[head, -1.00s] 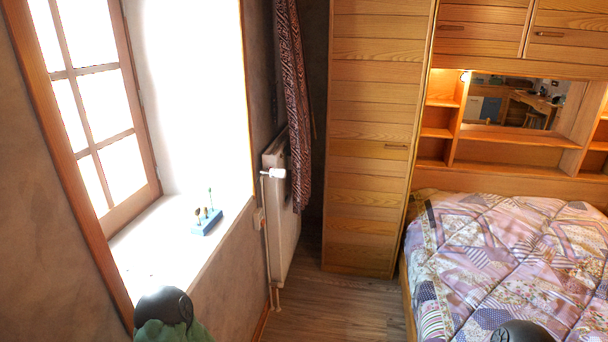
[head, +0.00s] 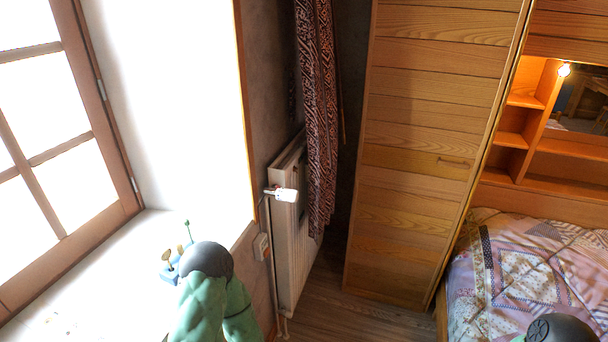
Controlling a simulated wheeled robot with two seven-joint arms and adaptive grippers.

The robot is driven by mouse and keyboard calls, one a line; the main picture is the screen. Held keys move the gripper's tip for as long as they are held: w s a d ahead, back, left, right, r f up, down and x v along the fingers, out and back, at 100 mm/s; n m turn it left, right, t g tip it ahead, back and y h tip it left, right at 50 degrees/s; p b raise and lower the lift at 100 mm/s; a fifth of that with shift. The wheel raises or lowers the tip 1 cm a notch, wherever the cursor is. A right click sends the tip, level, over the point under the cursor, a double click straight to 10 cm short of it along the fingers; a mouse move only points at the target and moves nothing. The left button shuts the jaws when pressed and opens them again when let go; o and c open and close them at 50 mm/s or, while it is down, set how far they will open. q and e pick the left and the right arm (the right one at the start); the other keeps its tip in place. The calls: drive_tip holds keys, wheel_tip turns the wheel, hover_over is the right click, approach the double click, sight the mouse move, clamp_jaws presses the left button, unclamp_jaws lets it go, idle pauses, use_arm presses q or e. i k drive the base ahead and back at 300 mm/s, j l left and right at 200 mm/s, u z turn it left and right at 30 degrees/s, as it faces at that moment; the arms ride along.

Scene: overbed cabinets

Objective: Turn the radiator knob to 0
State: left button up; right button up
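The white radiator knob (head: 286,195) sticks out to the right from a valve at the near top corner of the white radiator (head: 292,250). The radiator stands against the wall just past the window. Any numbers on the knob are too small to read. My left arm, green with a dark round joint, shows at the bottom, left of the radiator and below the knob in the picture. A dark part of my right arm shows at the bottom right edge, in front of the bed. Neither gripper is in view.
A patterned curtain (head: 319,120) hangs beside the radiator. A tall wooden cabinet (head: 420,150) stands to its right. The quilted bed (head: 530,260) is at the right. The window sill (head: 100,270) holds a small blue object (head: 170,274), partly hidden. A narrow strip of floor (head: 350,318) is clear.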

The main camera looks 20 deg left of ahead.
sight(282, 193)
drive_tip(key=i+u, duration=0.25)
drive_tip(key=i, duration=0.2)
drive_tip(key=i+l+u, duration=0.55)
drive_tip(key=i, duration=0.25)
drive_tip(key=j+u, duration=0.1)
drive_tip(key=u, duration=0.2)
